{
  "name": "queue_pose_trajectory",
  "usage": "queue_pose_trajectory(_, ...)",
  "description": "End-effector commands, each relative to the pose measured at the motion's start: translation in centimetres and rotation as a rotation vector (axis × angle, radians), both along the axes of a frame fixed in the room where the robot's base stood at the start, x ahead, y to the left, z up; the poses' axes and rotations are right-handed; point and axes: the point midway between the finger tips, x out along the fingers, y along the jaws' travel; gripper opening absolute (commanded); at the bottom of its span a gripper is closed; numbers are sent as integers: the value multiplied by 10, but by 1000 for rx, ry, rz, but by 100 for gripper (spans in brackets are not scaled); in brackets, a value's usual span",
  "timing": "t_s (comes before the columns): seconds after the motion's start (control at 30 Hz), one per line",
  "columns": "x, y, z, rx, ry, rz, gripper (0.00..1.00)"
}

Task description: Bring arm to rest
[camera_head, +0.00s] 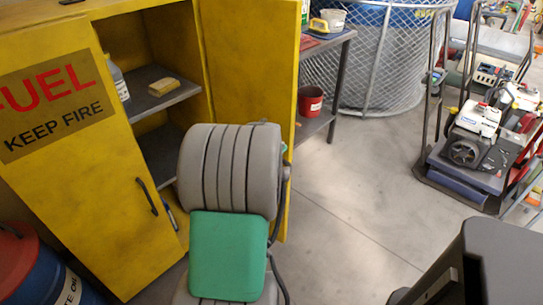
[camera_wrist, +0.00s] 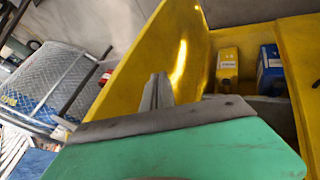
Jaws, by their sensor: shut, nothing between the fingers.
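My arm rises in the middle of the head view, with grey ribbed segments and a green panel, in front of the yellow fuel cabinet (camera_head: 85,205). My gripper's end is hidden behind the arm in that view. In the wrist view my gripper (camera_wrist: 157,92) shows as narrow grey fingers beyond a grey bar and green plate. The fingers are together and hold nothing. A yellow cabinet panel (camera_wrist: 160,55) fills the view behind them. I cannot tell the exact gap between fingers and panel.
The cabinet stands open; a bottle (camera_head: 118,83) and yellow block (camera_head: 163,87) are on its shelf (camera_head: 150,101). A blue and red drum (camera_head: 30,268) is at lower left. A cart (camera_head: 470,178) is at right. The middle floor is clear.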

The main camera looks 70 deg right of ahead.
Motion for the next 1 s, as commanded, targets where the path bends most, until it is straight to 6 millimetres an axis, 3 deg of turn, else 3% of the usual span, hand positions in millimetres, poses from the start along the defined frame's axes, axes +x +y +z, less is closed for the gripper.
queue_pose_trajectory(0.03,-5,7,16,-2,-1,-1,0)
queue_pose_trajectory(0.2,-16,29,45,0,0,2,0)
queue_pose_trajectory(0.4,-21,38,57,3,1,3,0)
queue_pose_trajectory(0.47,-19,40,58,5,0,6,0)
queue_pose_trajectory(0.57,3,56,71,22,-12,35,0)
queue_pose_trajectory(0.67,49,100,95,69,-35,97,0)
queue_pose_trajectory(0.8,114,200,135,175,-58,209,0)
queue_pose_trajectory(0.87,133,248,151,225,-57,255,0)
queue_pose_trajectory(0.9,141,281,162,257,-54,286,0)
queue_pose_trajectory(1.0,148,366,188,339,-30,364,0)
